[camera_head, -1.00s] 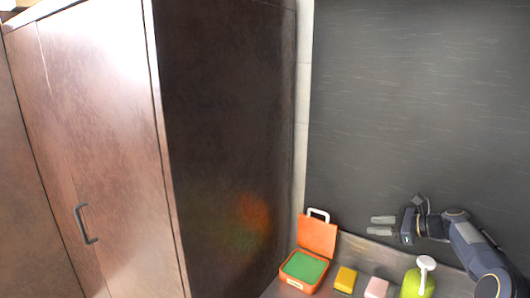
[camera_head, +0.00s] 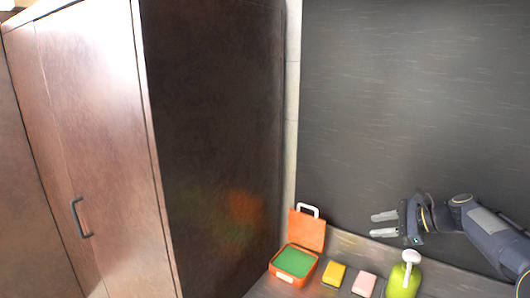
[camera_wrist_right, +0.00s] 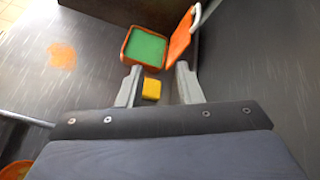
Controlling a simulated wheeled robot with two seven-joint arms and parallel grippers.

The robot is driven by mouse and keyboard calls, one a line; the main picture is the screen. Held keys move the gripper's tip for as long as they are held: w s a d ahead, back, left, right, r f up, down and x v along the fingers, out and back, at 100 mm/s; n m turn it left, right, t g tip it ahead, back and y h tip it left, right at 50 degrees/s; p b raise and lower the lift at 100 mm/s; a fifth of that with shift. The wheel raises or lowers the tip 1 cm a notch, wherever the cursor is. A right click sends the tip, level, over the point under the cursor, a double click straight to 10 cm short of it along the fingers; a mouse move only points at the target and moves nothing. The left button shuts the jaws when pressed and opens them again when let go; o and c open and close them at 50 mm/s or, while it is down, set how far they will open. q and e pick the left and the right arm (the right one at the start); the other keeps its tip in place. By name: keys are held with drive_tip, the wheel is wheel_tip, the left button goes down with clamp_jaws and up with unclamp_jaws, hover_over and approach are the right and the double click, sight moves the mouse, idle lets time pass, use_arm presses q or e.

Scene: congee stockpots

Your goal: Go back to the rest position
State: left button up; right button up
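My right gripper (camera_head: 384,224) is open and empty at the right of the head view, in front of the dark wall and above the counter. Its two fingers are apart and point left. In the right wrist view the open fingers (camera_wrist_right: 156,86) frame a yellow sponge (camera_wrist_right: 152,89) on the counter below, with nothing between them. My left gripper is in neither view.
On the counter stand an open orange box with a green inside (camera_head: 295,261), the yellow sponge (camera_head: 334,274), a pink sponge (camera_head: 364,284) and a green pump bottle (camera_head: 403,280). A tall brown cabinet (camera_head: 90,150) fills the left.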

drive_tip(key=s+a+r+n+g+h, duration=0.1)
drive_tip(key=s+a+n, duration=0.25)
drive_tip(key=s, duration=0.65)
drive_tip(key=s+a+r+n+h, duration=0.25)
drive_tip(key=s+n, duration=0.25)
drive_tip(key=s, duration=0.5)
drive_tip(key=s+a+f+n+h, duration=0.1)
drive_tip(key=s+f+n, duration=0.3)
drive_tip(key=s, duration=0.5)
drive_tip(key=s+a+f+n+h+b, duration=0.1)
drive_tip(key=s+a+f+n, duration=0.2)
drive_tip(key=s+f+n, duration=0.2)
drive_tip(key=s+f, duration=0.3)
drive_tip(key=s, duration=0.2)
drive_tip(key=shift+s+a+g, duration=0.2)
drive_tip(key=shift+a+g, duration=0.1)
